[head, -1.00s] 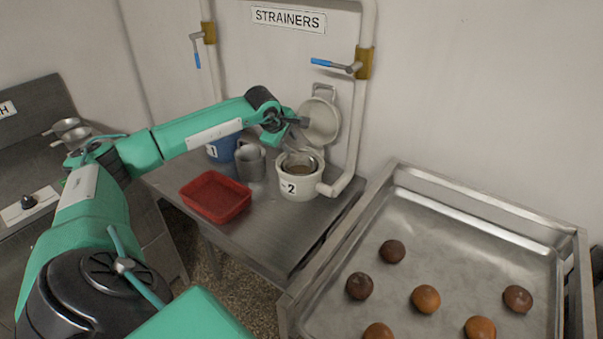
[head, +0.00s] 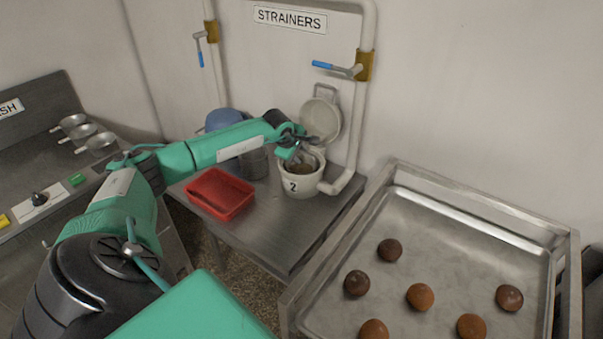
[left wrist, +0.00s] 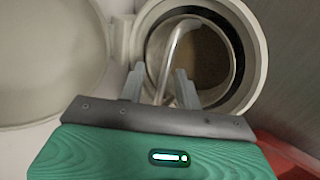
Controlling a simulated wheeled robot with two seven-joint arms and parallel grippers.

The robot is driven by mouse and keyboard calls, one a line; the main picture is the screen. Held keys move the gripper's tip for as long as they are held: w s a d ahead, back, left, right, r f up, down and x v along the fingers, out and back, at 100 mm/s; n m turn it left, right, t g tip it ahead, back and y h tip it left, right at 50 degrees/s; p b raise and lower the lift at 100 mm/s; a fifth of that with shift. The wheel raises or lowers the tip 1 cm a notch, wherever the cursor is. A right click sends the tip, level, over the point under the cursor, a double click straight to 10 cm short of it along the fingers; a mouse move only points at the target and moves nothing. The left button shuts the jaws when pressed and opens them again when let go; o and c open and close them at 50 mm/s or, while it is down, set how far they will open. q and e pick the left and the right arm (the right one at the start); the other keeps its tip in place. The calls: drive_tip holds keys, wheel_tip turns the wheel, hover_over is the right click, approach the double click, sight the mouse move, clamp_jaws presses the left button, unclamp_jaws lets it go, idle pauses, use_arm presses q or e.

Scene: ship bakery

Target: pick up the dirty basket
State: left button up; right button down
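The dirty basket (head: 301,168) sits inside the white pot marked 2 (head: 299,188), with brown contents showing. In the left wrist view the brown inside (left wrist: 208,62) of the pot or basket shows past its dark inner ring. A thin pale handle (left wrist: 176,48) rises there and runs down between my fingers. My left gripper (head: 293,152) is just above the pot's mouth; in the left wrist view its two fingers (left wrist: 161,88) stand apart on either side of the handle. I cannot tell whether either finger touches it. My right gripper is out of view.
The pot's round lid (head: 319,120) stands open behind it. A pipe (head: 345,183) runs along the pot's right. A red tray (head: 219,193) lies left on the metal table (head: 268,226). A blue lid (head: 224,119) is behind my arm. A large tray of buns (head: 440,215) is at right.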

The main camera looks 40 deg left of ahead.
use_arm(q)
clamp_jaws()
